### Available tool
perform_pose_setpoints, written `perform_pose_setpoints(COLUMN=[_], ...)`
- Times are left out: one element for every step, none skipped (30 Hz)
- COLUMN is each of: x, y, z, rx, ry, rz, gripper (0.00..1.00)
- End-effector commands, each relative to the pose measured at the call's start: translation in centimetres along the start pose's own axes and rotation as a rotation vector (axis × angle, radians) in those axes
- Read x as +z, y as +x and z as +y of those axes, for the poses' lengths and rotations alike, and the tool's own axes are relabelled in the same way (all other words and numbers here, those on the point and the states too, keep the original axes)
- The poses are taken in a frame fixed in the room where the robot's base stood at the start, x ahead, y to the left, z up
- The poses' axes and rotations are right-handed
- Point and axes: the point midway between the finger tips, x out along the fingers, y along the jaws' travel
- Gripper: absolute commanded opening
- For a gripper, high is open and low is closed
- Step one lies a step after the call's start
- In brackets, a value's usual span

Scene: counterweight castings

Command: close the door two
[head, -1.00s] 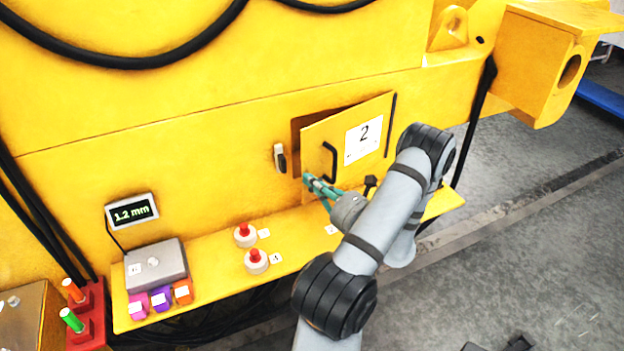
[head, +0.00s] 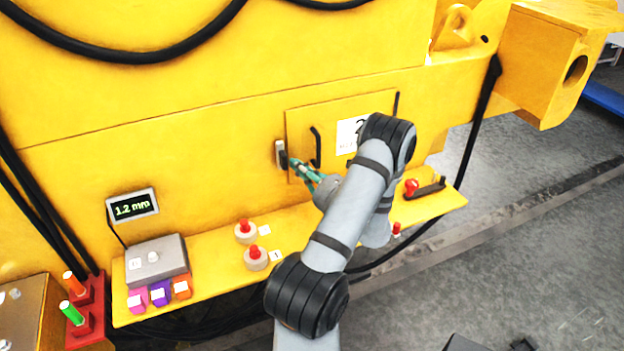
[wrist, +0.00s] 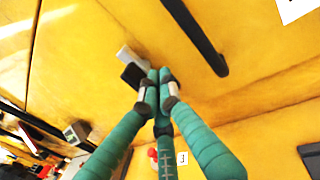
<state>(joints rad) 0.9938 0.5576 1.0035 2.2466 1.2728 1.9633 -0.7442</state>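Door two (head: 345,117) is a yellow panel with a white label marked 2, partly hidden behind my arm. It lies flush, or nearly so, with the yellow machine wall. Its black bar handle (head: 316,147) is upright near the left edge, and it also shows in the wrist view (wrist: 196,38). A grey and black latch (head: 281,154) sits on the wall just left of the door; it also shows in the wrist view (wrist: 131,67). My teal gripper (head: 291,162) is at the door's lower left edge, beside the latch. Its fingertips are close together, with nothing seen held between them.
A yellow ledge (head: 215,276) below carries two red-topped buttons (head: 244,231), a grey box (head: 156,262) and coloured blocks. A red knob with a black lever (head: 428,188) is at the ledge's right end. A 1.2 mm display (head: 132,206) hangs left.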

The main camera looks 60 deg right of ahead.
Motion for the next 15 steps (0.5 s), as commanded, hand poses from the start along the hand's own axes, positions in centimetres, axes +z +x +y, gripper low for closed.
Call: perform_pose_setpoints(x=[0.0, 0.0, -0.1, -0.1, -0.1, -0.2, -0.2, -0.2, -0.2, -0.3, -0.3, -0.4, -0.4, -0.5, -0.4], y=[0.0, -0.1, -0.2, -0.4, -0.6, -1.1, -1.5, -2.0, -2.8, -3.4, -4.1, -5.0, -5.7, -6.4, -7.4], z=[0.1, 0.1, 0.1, 0.1, 0.1, 0.2, 0.2, 0.3, 0.5, 0.5, 0.7, 0.9, 1.1, 1.3, 1.6], rx=[0.001, 0.001, 0.0, 0.0, -0.001, -0.002, -0.004, -0.005, -0.006, -0.008, -0.008, -0.009, -0.009, -0.01, -0.01], ry=[0.0, 0.0, 0.001, 0.001, 0.001, 0.0, 0.001, 0.001, 0.002, 0.002, 0.004, 0.002, 0.001, 0.003, 0.001], rz=[0.0, 0.0, 0.0, 0.001, 0.001, 0.001, 0.001, 0.0, 0.0, 0.0, 0.0, 0.0, 0.0, -0.001, -0.001], gripper=[0.0, 0.0, 0.0, 0.0, 0.0, 0.0, 0.0, 0.0, 0.0, 0.0, 0.0, 0.0, 0.0, 0.0, 0.0])
